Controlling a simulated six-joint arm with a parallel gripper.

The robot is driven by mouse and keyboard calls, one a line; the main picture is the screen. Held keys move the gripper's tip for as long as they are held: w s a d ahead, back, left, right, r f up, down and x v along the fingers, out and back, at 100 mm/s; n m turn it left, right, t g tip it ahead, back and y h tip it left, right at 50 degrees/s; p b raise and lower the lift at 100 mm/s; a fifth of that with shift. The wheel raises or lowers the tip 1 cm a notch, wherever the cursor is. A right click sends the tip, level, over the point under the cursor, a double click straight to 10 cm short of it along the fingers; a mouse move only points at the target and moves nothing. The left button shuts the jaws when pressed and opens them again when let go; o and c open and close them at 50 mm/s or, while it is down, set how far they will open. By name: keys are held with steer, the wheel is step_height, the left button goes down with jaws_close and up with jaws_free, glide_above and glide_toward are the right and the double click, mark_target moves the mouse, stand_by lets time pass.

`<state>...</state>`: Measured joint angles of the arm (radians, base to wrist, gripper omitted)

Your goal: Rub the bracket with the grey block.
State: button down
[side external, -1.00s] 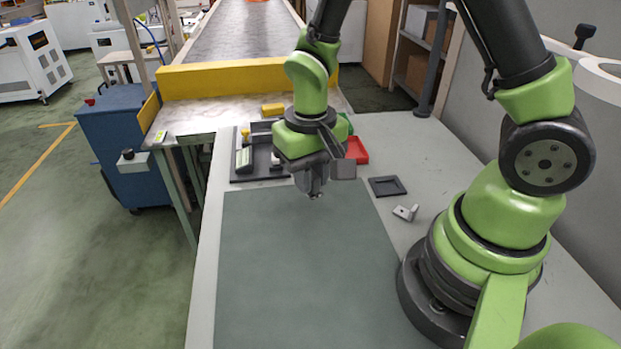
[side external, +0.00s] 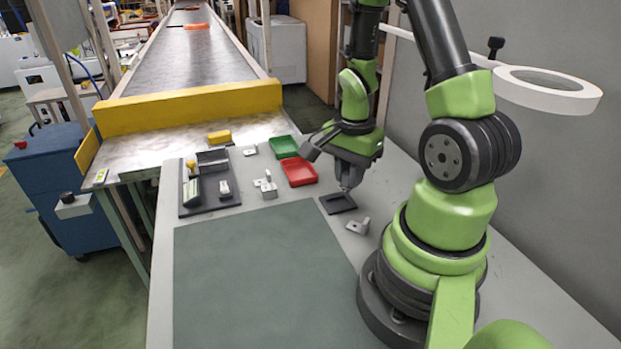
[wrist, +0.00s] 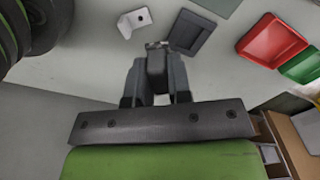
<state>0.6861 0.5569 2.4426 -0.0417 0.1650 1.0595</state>
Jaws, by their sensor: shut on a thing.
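My gripper (side external: 346,188) points down just above the far side of the small dark tray (side external: 338,204). A pale metal bracket (side external: 358,227) lies on the table in front of the tray, apart from my gripper. It also shows in the wrist view (wrist: 134,21), left of the dark tray (wrist: 190,33). Another small pale bracket-like part (side external: 266,187) stands left of my gripper, on or against a grey block-shaped base.
A red tray (side external: 299,172) and a green tray (side external: 283,146) lie behind and left of my gripper. A black organiser (side external: 210,208) holds several tools at the left. The green-grey mat (side external: 262,265) is clear. A white ring (side external: 548,90) hangs at upper right.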

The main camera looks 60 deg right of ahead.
mark_target(354, 221)
steer(key=shift+s+d+f+m, duration=0.2)
steer(key=shift+s+f+m, duration=0.15)
steer(key=shift+f, duration=0.85)
steer(key=shift+s+d+f+m, duration=0.15)
steer(key=shift+s+f+m, duration=0.15)
steer(key=shift+f, duration=0.9)
steer(key=shift+s+d+f+m, duration=0.25)
steer(key=shift+f+m, duration=0.1)
steer(key=shift+f, duration=0.85)
steer(key=shift+w+a+f, duration=0.1)
steer(key=shift+a+f, duration=0.4)
steer(key=shift+a, duration=0.15)
steer(key=shift+w+a, duration=0.15)
steer(key=shift+a, duration=1.65)
steer(key=shift+d+f, duration=0.1)
steer(key=shift+d, duration=2)
steer(key=r, duration=0.2)
steer(key=shift+s+d+r, duration=0.2)
steer(key=shift+d+r, duration=0.1)
steer(key=shift+d, duration=0.05)
steer(key=shift+r, duration=2.85)
steer(key=shift+a, duration=0.1)
